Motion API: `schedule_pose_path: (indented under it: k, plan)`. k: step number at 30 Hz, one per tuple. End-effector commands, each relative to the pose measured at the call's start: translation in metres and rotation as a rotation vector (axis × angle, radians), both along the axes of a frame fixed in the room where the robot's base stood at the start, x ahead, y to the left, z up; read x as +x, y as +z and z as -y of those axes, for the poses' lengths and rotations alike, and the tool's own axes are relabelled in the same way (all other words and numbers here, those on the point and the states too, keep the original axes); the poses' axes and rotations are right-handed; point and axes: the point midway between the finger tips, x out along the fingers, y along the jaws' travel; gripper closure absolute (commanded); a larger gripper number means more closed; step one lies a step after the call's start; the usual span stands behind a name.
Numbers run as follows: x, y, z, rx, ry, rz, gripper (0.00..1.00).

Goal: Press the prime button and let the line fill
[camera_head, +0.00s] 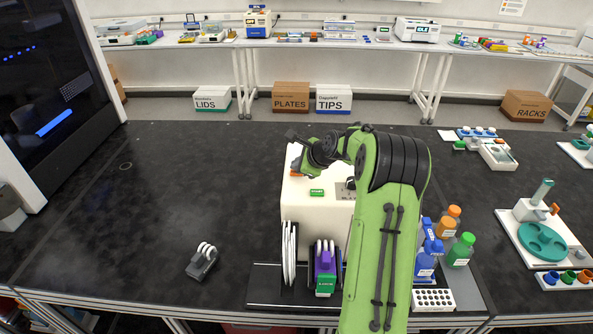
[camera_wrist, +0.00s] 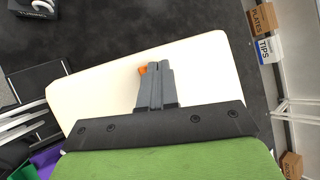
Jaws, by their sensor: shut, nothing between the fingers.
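The white machine (camera_head: 325,213) stands on the black bench under my arm. A green button or label (camera_head: 316,193) with small print sits on its top; I cannot read which control it is. An orange part (camera_head: 296,173) shows at the top's left, right by my fingertips. In the wrist view my gripper (camera_wrist: 155,66) is shut and empty over the pale machine top (camera_wrist: 105,70). The orange part (camera_wrist: 143,70) peeks out just left of the fingertips, partly hidden by them. I cannot tell whether they touch it. My forearm hides the right of the machine.
White plates (camera_head: 289,253) and a purple-and-green item (camera_head: 325,268) stand at the machine's front. Blue, orange and green capped bottles (camera_head: 460,250) and a white tube rack (camera_head: 433,300) are at right.

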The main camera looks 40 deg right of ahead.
Motion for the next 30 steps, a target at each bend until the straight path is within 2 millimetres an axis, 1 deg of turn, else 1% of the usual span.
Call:
schedule_pose_path:
  k: [1, 3, 11, 14, 27, 30]
  plan:
    - [0.000, 0.008, 0.000, 0.000, 0.000, 0.000, 1.00]
    - [0.000, 0.011, 0.000, 0.000, -0.001, 0.001, 1.00]
    - [0.000, 0.009, 0.000, -0.001, 0.000, 0.001, 1.00]
    - [0.000, 0.013, 0.000, -0.001, 0.001, 0.001, 1.00]
    - [0.000, 0.060, 0.000, -0.001, 0.000, 0.003, 1.00]
    - [0.001, 0.063, 0.000, -0.001, 0.000, 0.002, 1.00]
